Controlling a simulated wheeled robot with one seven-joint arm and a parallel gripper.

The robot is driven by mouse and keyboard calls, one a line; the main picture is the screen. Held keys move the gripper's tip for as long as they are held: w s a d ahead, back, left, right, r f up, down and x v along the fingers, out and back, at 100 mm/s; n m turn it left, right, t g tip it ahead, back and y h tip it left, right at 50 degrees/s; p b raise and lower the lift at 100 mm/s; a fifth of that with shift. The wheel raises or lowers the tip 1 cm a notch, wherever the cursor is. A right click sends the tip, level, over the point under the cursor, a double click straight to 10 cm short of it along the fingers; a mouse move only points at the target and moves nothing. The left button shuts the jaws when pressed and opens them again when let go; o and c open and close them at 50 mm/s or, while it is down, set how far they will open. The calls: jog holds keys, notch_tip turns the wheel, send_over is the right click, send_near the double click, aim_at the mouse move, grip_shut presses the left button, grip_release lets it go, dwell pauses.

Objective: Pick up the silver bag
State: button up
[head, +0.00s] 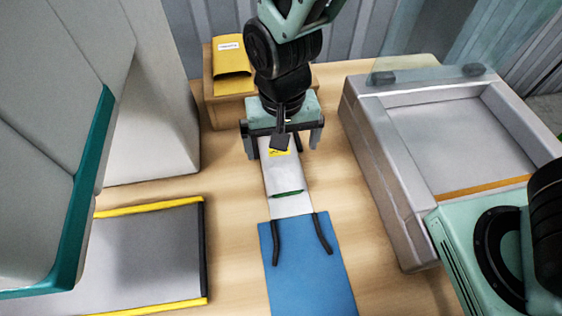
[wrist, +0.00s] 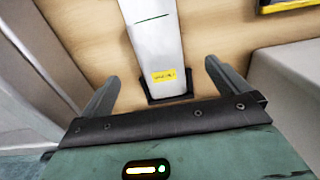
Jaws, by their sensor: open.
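The silver bag (head: 282,176) lies flat and lengthwise on the wooden table, with a yellow label near its far end and a thin green line across it. In the wrist view the silver bag (wrist: 154,40) runs up from between the fingers, its label close to the palm. My gripper (head: 284,150) is over the bag's far end, its fingers spread wide, one on each side of the bag. In the wrist view my gripper (wrist: 160,82) is open, with space between each finger and the bag. Whether the fingertips touch the table I cannot tell.
A blue mat (head: 308,270) with two dark straps lies at the bag's near end. A grey tray with yellow edges (head: 150,302) is at left. A large grey open bin (head: 385,165) stands at right. A yellow packet (head: 230,60) sits on a wooden box (head: 228,87) behind.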

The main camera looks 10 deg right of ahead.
send_over(284, 172)
jog(key=f, duration=0.4)
jog(key=shift+a, duration=0.2)
jog(key=f, duration=0.5)
jog(key=shift+d+f, duration=0.1)
jog(key=shift+d, duration=0.15)
jog(key=c, duration=0.9)
